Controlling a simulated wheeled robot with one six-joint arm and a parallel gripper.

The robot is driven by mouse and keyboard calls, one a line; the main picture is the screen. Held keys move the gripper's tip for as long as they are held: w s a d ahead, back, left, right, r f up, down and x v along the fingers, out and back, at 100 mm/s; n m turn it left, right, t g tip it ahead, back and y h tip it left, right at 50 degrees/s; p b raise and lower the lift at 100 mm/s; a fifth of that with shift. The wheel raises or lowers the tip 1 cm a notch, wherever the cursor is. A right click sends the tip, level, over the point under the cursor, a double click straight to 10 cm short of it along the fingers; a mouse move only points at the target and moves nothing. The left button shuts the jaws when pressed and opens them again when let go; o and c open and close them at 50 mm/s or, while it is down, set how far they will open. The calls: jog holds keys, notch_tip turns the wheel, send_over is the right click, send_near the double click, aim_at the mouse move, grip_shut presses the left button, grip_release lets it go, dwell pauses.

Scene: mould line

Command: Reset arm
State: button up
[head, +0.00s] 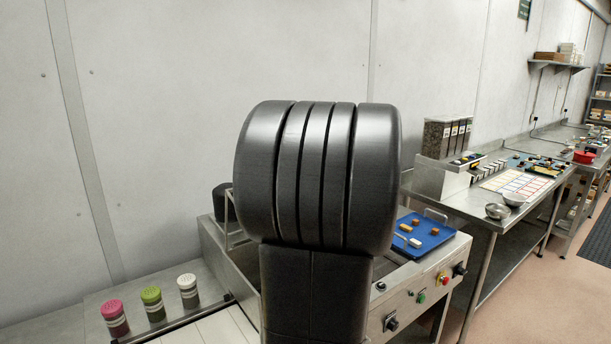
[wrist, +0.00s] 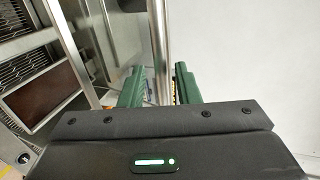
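My gripper (wrist: 160,86) shows in the wrist view with its two green fingers apart. A gap lies between them and I see no object held there. A bright metal post (wrist: 159,40) stands behind the gap; how far beyond the fingertips it is I cannot tell. In the head view my own dark arm fills the middle and hides part of the machine; the gripper does not show there.
A steel machine (head: 415,298) with buttons carries a blue tray (head: 430,246) with small brown and cream pieces. Pink (head: 115,318), green (head: 152,303) and white (head: 188,291) shakers stand at left. A steel bench (head: 470,204) with bowls and cards runs along the right wall.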

jog(key=shift+x, duration=1.2)
